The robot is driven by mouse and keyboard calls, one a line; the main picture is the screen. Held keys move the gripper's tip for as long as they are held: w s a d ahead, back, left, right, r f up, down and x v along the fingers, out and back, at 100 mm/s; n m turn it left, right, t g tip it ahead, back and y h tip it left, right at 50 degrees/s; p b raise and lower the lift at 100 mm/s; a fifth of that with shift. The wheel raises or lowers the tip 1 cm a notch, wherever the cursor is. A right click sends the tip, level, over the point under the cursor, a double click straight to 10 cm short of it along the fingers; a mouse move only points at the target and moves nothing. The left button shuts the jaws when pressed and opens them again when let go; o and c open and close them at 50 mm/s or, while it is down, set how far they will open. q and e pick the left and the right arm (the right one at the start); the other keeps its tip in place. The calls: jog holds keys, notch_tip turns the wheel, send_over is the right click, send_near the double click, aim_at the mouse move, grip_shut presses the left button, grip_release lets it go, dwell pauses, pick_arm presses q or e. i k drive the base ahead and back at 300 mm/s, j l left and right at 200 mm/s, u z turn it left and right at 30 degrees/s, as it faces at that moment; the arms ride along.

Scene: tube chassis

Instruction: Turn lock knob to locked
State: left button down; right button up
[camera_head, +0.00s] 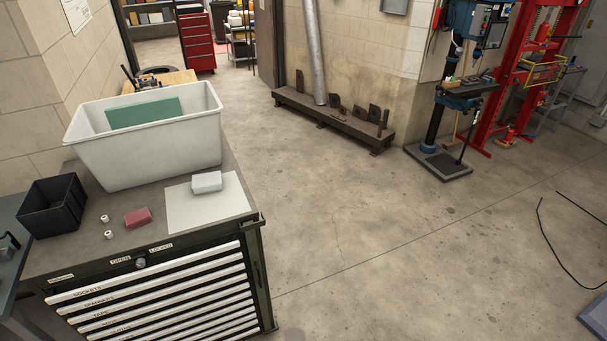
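The lock knob (141,263) is a small round metal knob on the top front rail of the drawer cabinet (262,290), at the lower left of the head view. An OPEN label (121,260) sits to its left and a LOCKED label (161,246) to its right. The knob is too small for me to tell which label it points to. The cabinet's drawers (150,300) look shut, with white label strips. Neither of my grippers shows in this view.
On the cabinet top stand a white bin (150,155) holding a green item, a black box (52,207), a red block (138,217), two small white rolls and a white block (207,182) on a pale sheet. The floor (360,220) right of the cabinet is clear.

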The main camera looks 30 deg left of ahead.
aim_at(140, 263)
jog(key=u, duration=1.1)
jog(key=i+l+u, duration=0.2)
jog(key=u, duration=0.25)
jog(key=i+l+u, duration=0.2)
jog(key=u, duration=0.25)
jog(key=i+l+u, duration=0.1)
jog(key=l+u, duration=1.05)
jog(key=l, duration=1.7)
jog(key=k, duration=0.9)
